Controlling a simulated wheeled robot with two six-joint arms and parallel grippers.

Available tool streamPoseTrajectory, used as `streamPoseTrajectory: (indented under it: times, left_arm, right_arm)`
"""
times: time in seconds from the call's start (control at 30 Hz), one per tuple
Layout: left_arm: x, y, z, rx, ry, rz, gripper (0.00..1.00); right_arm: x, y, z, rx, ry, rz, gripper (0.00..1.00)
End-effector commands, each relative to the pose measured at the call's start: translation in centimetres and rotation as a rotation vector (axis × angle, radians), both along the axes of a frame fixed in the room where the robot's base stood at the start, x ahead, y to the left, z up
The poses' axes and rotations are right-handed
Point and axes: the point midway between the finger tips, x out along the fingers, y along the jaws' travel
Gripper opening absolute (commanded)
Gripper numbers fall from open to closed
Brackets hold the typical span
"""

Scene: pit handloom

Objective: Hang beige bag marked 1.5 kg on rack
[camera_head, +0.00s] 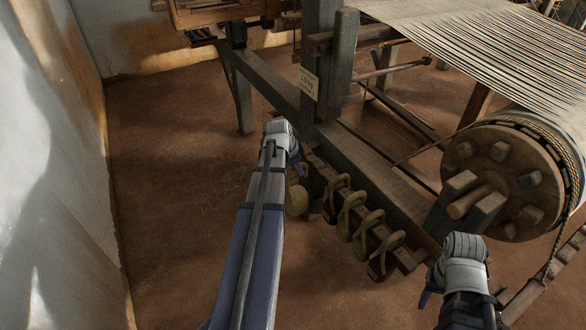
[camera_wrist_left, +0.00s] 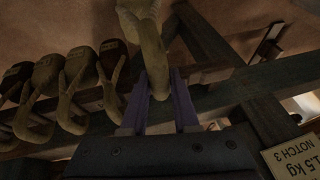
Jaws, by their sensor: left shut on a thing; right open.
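My left gripper (camera_head: 296,163) is shut on the strap of a beige bag (camera_head: 297,201), which hangs below it at the far end of the rack. In the left wrist view the strap (camera_wrist_left: 158,82) passes between the purple fingers (camera_wrist_left: 162,98); the bag (camera_wrist_left: 140,12) is partly cut off and no marking on it is readable. The rack (camera_head: 384,236) is a dark wooden rail with several similar bags (camera_head: 347,222) hanging on it by their straps. I cannot tell whether the held strap touches the rail. My right gripper (camera_head: 430,291) is open and empty at lower right.
A card reading "1.5 kg NOTCH 3" (camera_wrist_left: 291,160) is fixed to the loom post (camera_head: 322,60). The loom's beam (camera_head: 365,165) runs close behind the rack. A large wooden wheel (camera_head: 505,178) with rope stands at right. The floor (camera_head: 165,215) at left is clear.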

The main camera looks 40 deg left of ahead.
Motion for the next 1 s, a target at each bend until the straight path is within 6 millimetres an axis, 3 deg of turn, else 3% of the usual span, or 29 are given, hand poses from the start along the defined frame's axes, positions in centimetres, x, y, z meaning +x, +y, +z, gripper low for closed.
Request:
streamPoseTrajectory:
  times: [1.0]
  left_arm:
    - [5.9, -2.3, -0.5, 0.001, -0.003, 0.0, 0.0]
  right_arm:
    - [0.0, 0.0, -0.5, 0.0, 0.0, 0.0, 0.5]
